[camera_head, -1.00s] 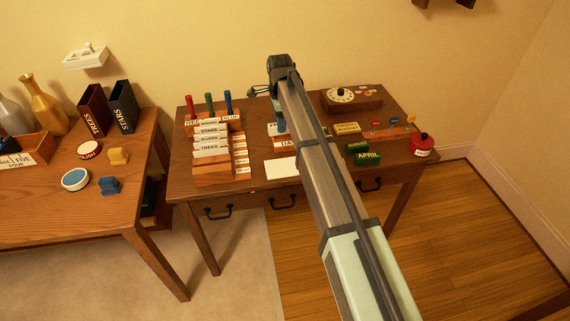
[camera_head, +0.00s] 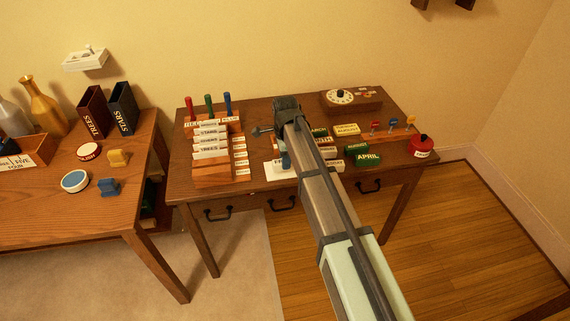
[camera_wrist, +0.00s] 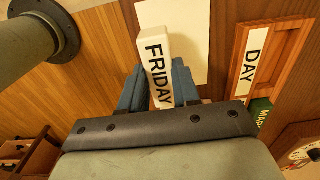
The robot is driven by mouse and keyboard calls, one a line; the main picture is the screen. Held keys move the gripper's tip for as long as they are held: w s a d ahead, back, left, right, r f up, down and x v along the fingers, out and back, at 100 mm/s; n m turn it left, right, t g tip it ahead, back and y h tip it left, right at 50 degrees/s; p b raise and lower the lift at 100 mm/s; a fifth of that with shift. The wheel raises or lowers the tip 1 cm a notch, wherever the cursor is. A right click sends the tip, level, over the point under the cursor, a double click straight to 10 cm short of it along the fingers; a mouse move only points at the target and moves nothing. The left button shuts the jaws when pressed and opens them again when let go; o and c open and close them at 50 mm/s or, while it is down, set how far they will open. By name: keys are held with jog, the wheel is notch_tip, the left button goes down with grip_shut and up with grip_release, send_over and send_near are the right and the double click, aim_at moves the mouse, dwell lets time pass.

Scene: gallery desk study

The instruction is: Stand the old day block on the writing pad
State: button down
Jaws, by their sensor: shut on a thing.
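The day block is white with FRIDAY in black letters (camera_wrist: 156,64). My gripper (camera_wrist: 160,88) is shut on it, with one blue finger on each side in the wrist view. The cream writing pad (camera_wrist: 195,35) lies behind the block there. In the head view, the block (camera_head: 277,164) and my gripper (camera_head: 285,160) are at the pad (camera_head: 284,175), near the desk's front edge. My arm covers part of this area. I cannot tell whether the block touches the pad or is just above it.
A wooden holder marked DAY (camera_wrist: 254,52) is beside the pad. A card rack (camera_head: 212,170) stands left of the pad in the head view. A red pot (camera_head: 421,146) stands at the right edge.

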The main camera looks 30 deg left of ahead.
jog(key=shift+f, duration=1.3)
jog(key=shift+f, duration=0.15)
jog(key=c, duration=0.8)
grip_release()
notch_tip(320, 180, up, 12)
